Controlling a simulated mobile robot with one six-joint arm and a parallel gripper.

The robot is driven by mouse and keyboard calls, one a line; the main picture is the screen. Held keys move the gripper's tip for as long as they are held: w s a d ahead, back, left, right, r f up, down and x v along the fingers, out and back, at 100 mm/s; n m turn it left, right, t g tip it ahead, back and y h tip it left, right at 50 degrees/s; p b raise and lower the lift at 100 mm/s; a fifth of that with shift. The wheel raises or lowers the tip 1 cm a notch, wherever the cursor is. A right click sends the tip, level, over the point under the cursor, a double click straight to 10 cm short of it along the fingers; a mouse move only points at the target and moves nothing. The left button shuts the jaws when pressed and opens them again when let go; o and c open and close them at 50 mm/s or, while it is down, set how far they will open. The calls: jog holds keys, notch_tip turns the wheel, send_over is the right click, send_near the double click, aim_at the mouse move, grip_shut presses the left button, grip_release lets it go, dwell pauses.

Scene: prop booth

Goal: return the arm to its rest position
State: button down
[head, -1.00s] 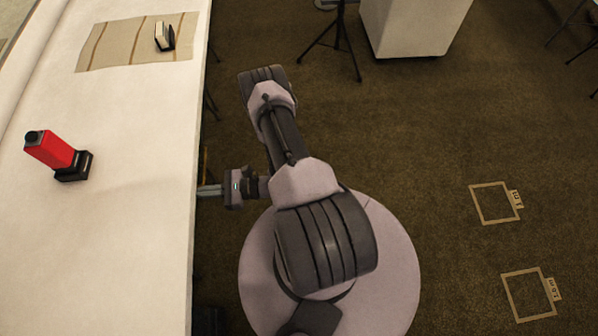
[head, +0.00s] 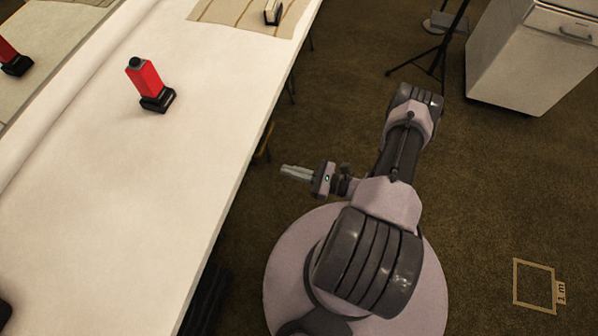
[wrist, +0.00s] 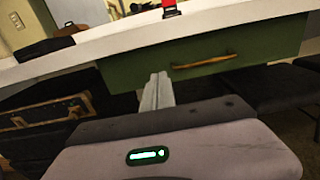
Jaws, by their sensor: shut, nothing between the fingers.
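My gripper (head: 290,172) is shut and empty, its fingers together, pointing left toward the white table (head: 190,190) in the head view. It is clear of the table's edge, over the brown carpet, with the arm folded above my round base. In the wrist view the closed fingers (wrist: 157,92) point at the table's front edge, below the top, near a green drawer (wrist: 205,62) with a wooden handle.
A red and black device (head: 145,82) stands on the table. A small black and white block (head: 273,12) sits on a striped cloth (head: 225,12). A white cabinet (head: 515,60) and a tripod (head: 440,50) stand on the floor behind. Carpet at the right is open.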

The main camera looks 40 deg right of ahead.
jog(key=w+a+r+n+g+y, duration=0.1)
jog(key=a+r+n+g, duration=0.1)
jog(key=r+n+g, duration=0.6)
jog(key=w+a+r+n+g+y, duration=0.15)
jog(key=r+n+g, duration=0.3)
jog(key=r, duration=0.85)
jog(key=s+a+r+n+t+h, duration=0.1)
jog(key=s+a+r+n+h, duration=0.2)
jog(key=r, duration=0.4)
jog(key=s+a+r+n+t+h, duration=0.1)
jog(key=s+a+r+n+h, duration=0.2)
jog(key=r, duration=0.4)
jog(key=s+a+r+n+t+h, duration=0.2)
jog(key=s+a+r+n+h, duration=0.1)
jog(key=s+r+n+h, duration=0.2)
jog(key=shift+s+r, duration=0.95)
jog(key=shift+s, duration=0.05)
